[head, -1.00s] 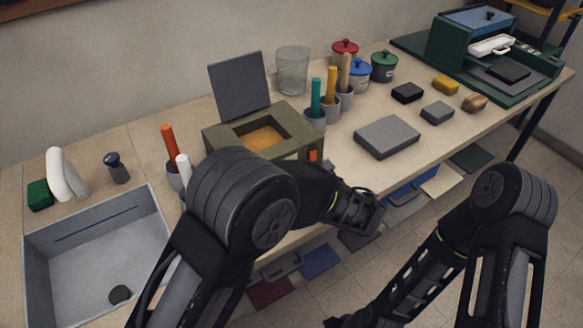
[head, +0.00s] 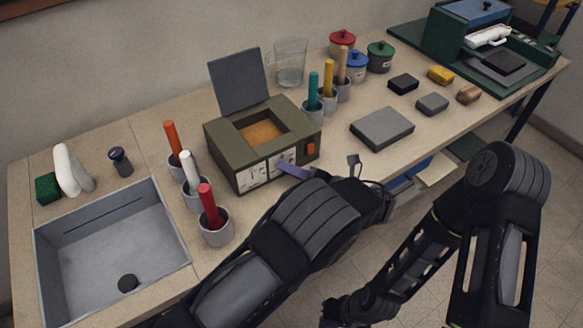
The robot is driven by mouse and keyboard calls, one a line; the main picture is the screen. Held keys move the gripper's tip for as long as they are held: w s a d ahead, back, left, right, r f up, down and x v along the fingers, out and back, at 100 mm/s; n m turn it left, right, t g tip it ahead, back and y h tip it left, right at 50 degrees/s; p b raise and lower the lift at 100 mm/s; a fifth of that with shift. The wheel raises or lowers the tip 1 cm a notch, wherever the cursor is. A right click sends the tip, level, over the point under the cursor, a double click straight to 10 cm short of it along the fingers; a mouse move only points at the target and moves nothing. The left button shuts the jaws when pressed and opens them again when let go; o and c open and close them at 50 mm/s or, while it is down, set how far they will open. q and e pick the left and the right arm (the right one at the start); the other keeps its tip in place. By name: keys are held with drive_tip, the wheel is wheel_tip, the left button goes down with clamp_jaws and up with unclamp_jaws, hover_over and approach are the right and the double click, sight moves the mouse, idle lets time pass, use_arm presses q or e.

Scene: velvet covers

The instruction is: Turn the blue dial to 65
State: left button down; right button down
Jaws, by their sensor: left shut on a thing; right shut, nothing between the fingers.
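The olive box (head: 225,160) with a raised grey lid stands mid-table; white scale plates (head: 253,175) are on its front. A blue-violet bar (head: 292,170) lies across the right plate's lower part. I cannot tell whether it is the blue dial's handle or a separate piece. No other blue dial shows on the box, and the reading is too small to make out. My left gripper (head: 313,178) is at the bar's right end, mostly hidden behind my own wrist and forearm, shut on the bar. My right gripper (head: 333,312) is low in front of the table, shut and empty.
A red switch (head: 311,150) is at the box's right front corner. Cups with a red stick (head: 208,205), a white stick (head: 189,166) and an orange stick (head: 172,142) stand left of it. A grey block (head: 382,128) lies to the right. A sink (head: 100,270) is at left.

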idle(0.5)
use_arm(q)
drive_tip(key=c, duration=1.1)
unclamp_jaws()
use_arm(e)
drive_tip(key=shift+r, duration=0.15)
